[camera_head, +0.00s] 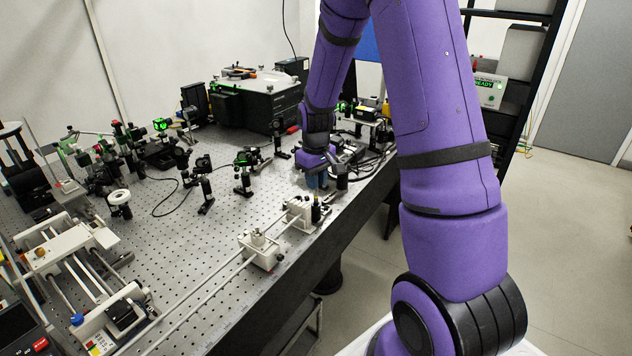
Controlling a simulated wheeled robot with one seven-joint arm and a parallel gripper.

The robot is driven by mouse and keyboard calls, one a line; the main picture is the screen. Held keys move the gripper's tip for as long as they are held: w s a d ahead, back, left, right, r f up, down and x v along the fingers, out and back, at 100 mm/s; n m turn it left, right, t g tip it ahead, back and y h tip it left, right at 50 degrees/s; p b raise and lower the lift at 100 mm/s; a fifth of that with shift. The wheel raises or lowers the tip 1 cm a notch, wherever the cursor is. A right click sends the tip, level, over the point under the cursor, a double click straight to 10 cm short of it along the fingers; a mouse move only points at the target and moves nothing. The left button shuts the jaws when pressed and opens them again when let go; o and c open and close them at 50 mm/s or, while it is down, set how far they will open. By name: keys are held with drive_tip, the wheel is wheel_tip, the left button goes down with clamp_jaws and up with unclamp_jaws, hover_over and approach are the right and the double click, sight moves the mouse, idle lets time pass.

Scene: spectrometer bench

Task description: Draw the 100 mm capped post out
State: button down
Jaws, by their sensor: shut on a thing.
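That thing is too small and too covered by the wrist to make out clearly. Just below the fingers in the picture, a short dark post (316,213) stands upright beside a white rail carrier (300,212). I cannot tell whether this dark post touches the fingers.
A second white carrier (261,252) sits on the long rail (205,302) along the bench's front edge. Several small optic mounts stand on the perforated bench top (165,235). A large black instrument box (262,100) is at the back. White slide hardware (65,242) fills the left.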

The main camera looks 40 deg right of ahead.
drive_tip(key=shift+r, duration=1)
